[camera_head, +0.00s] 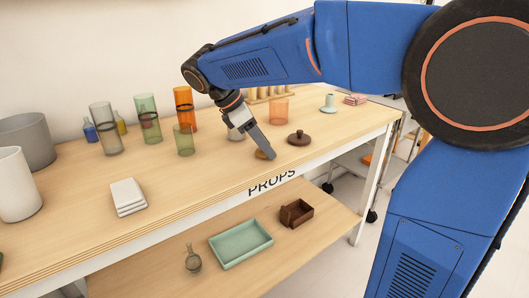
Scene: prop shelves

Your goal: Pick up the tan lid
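The tan lid (259,155) lies on the wooden shelf top near its front edge, and my gripper hides part of it. My gripper (269,155) points down with its fingertips at the lid, seen from the side. One finger covers the other, so I cannot tell whether the fingers are apart or closed on the lid. The lid seems to rest on the wood. A dark brown lid with a knob (299,138) lies just to the right.
A green glass (184,140) and an orange tumbler (279,111) stand near my gripper. Taller tinted glasses (106,130) stand further left. A white block stack (128,197) lies at the front left. A mint tray (241,245) is on the lower shelf. Bare wood lies left of the lid.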

